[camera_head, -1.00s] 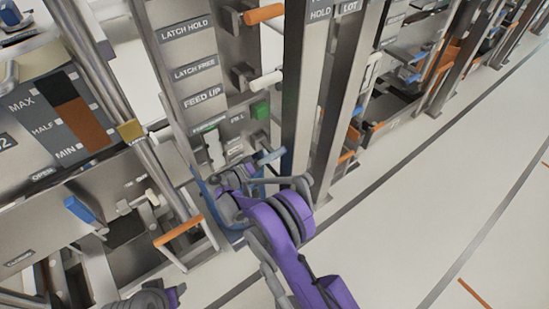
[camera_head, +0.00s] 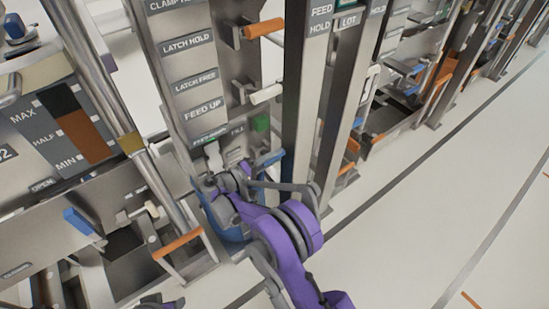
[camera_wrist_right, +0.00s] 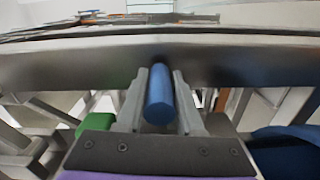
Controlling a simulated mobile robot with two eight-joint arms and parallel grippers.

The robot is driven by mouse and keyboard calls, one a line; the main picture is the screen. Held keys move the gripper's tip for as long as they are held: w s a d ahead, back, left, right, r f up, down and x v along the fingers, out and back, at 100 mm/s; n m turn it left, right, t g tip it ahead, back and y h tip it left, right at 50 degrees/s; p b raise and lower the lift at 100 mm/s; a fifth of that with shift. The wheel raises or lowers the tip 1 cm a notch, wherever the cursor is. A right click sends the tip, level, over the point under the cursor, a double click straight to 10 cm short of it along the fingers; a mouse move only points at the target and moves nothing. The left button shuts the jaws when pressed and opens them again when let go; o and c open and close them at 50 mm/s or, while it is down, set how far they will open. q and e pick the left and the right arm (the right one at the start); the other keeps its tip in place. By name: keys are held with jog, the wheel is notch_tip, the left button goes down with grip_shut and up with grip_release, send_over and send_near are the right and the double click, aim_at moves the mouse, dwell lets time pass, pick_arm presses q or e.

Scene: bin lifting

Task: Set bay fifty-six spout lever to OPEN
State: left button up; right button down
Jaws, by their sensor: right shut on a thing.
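My right gripper (camera_head: 240,178) reaches in low between the steel posts, below the green block. In the right wrist view, its two grey fingers (camera_wrist_right: 160,100) are shut on a blue cylindrical handle (camera_wrist_right: 159,98), one on each side. In the head view a blue bar (camera_head: 270,158) shows beside the gripper; the grip itself is partly hidden by my wrist. No bay number or OPEN mark is readable at this handle. Another blue handle (camera_head: 80,221) is at the left bay, between an OPEN label (camera_head: 42,185) and a CLOSED label (camera_head: 16,272).
The label panel reads LATCH HOLD, LATCH FREE and FEED UP (camera_head: 203,109). An orange handle (camera_head: 262,28), a white handle (camera_head: 266,94) and a green block (camera_head: 262,123) stick out above my gripper. An orange-topped frame (camera_head: 178,244) stands left. The floor (camera_head: 430,220) at right is clear.

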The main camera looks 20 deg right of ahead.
jog(key=shift+w+a+r, duration=0.1)
jog(key=shift+w+r, duration=0.1)
jog(key=c, duration=0.8)
grip_release()
jog(key=shift+c, duration=0.2)
jog(key=shift+o, duration=1.3)
jog(key=shift+f, duration=0.1)
jog(key=v, duration=1)
jog(key=shift+a+p, duration=0.4)
jog(key=shift+p, duration=0.05)
jog(key=shift+s, duration=0.15)
